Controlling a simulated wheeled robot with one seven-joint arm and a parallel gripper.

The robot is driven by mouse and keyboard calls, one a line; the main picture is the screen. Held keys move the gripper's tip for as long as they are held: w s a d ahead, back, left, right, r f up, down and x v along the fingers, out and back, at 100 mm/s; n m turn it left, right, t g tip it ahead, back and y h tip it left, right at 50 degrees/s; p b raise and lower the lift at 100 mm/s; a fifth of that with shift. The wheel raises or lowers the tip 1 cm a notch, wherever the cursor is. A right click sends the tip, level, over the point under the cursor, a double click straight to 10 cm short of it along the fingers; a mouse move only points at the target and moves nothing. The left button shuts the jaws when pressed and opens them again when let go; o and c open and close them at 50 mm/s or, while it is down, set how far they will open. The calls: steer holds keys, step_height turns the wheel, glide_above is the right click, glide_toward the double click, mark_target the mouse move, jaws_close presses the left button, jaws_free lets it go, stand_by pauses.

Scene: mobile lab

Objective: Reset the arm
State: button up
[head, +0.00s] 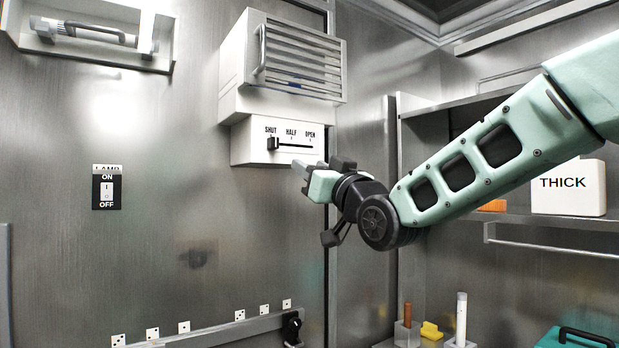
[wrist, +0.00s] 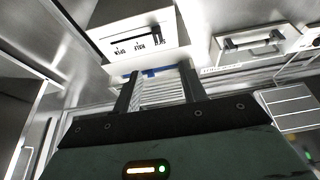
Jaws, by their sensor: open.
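My arm (head: 455,170) is mint green and reaches in from the right side of the head view. My gripper (head: 318,168) is in front of the back wall, just below the lower right of a white slider box (head: 250,152). In the wrist view, the two dark fingers of my gripper (wrist: 158,82) stand apart with nothing between them. The slider box also shows in the wrist view (wrist: 140,42), with its lettering upside down. Its black knob (head: 273,143) is at the SHUT end. I cannot tell how far the gripper is from the box.
A louvred vent (head: 305,60) with a handle is above the slider box. A lamp switch (head: 107,190) and a lamp fixture (head: 92,36) are on the left wall. A shelf at right holds a white THICK box (head: 568,190). Holders (head: 407,333) and a teal case (head: 572,338) are below.

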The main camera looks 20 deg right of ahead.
steer(key=s+a+f+n+g, duration=0.1)
steer(key=s+a+f+g, duration=0.25)
steer(key=f, duration=0.45)
steer(key=s+a+f+g+h, duration=0.1)
steer(key=s+a+f+g, duration=0.2)
steer(key=f, duration=0.4)
steer(key=s+a+f+n+g, duration=0.1)
steer(key=s+a+f+g, duration=0.2)
steer(key=f, duration=0.5)
steer(key=s+d+f+g+h, duration=0.1)
steer(key=s+f+g, duration=0.3)
steer(key=s, duration=0.4)
steer(key=s+d+f+n+g+h, duration=0.1)
steer(key=s+d+f+g+h, duration=0.1)
steer(key=s+f, duration=0.4)
steer(key=s+d+f+n+g+h, duration=0.1)
steer(key=s+d+f+g+h, duration=0.1)
steer(key=s+f+g, duration=0.4)
steer(key=s+d, duration=0.1)
steer(key=s, duration=0.4)
steer(key=shift+s+d, duration=0.35)
steer(key=shift+s, duration=0.05)
